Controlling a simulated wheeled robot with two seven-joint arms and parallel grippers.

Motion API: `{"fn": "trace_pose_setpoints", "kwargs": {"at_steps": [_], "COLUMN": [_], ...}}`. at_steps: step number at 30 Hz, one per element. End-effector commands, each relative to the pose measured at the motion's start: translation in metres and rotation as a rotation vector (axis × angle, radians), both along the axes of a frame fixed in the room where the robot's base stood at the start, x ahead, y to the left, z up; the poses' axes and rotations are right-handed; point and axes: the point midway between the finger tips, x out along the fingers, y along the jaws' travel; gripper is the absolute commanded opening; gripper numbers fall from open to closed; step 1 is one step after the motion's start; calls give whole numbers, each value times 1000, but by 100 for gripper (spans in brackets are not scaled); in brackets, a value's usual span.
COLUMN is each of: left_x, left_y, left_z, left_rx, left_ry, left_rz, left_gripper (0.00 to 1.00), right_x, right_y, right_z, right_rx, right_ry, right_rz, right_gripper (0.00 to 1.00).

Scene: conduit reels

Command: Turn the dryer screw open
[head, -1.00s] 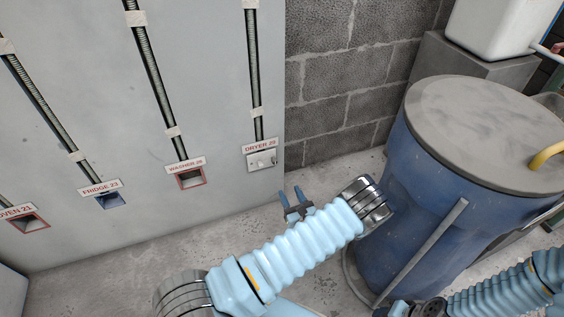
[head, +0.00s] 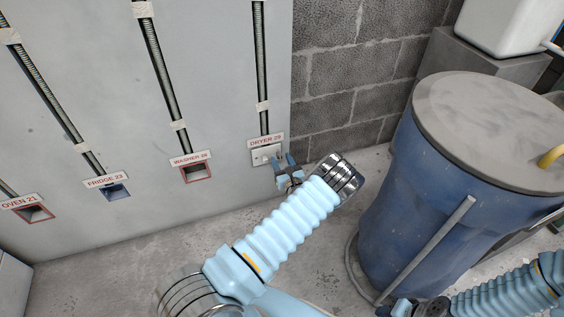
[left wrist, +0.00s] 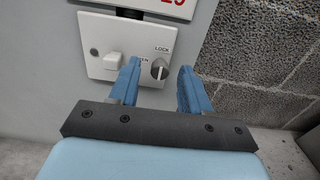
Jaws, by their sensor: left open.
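The dryer plate (head: 262,155) is a white switch plate on the grey wall panel, under the "DRYER 29" label (head: 265,142). In the left wrist view the plate (left wrist: 100,62) carries a white rocker or knob (left wrist: 114,62) and, to its right, the round metal screw (left wrist: 159,68) with a slot. "LOCK" is printed above the screw, and the word to its left is partly hidden. My left gripper (head: 286,163) is open in front of the plate's right side. In the left wrist view its blue fingers (left wrist: 158,80) stand on either side of the screw, apart from it.
A large blue barrel (head: 425,190) with a grey lid stands to the right. A block wall (head: 350,70) is behind. Washer (head: 196,172), fridge (head: 115,192) and oven (head: 35,213) openings line the panel leftward. The floor below the panel is clear.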

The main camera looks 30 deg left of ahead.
Motion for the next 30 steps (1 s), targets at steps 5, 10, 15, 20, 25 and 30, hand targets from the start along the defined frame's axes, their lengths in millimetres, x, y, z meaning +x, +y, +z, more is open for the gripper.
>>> {"fn": "trace_pose_setpoints", "kwargs": {"at_steps": [5,10,15,20,25,30], "left_x": [0,0,0,-1,-1,0], "left_y": [0,0,0,0,0,0], "left_z": [0,0,0,0,-1,-1], "left_rx": [0,0,-1,-7,-38,-105], "left_ry": [0,0,1,-7,-43,-120], "left_rz": [0,1,1,1,1,1], "left_gripper": [40,14,0,0,0,0], "right_x": [0,0,0,0,0,0], "right_y": [0,0,0,0,0,-1], "right_z": [0,0,0,0,-1,-3], "right_rx": [0,0,0,0,0,-1], "right_ry": [0,0,0,0,-1,0], "right_rz": [0,0,0,0,0,-1], "right_gripper": [43,43,43,43,43,43]}}
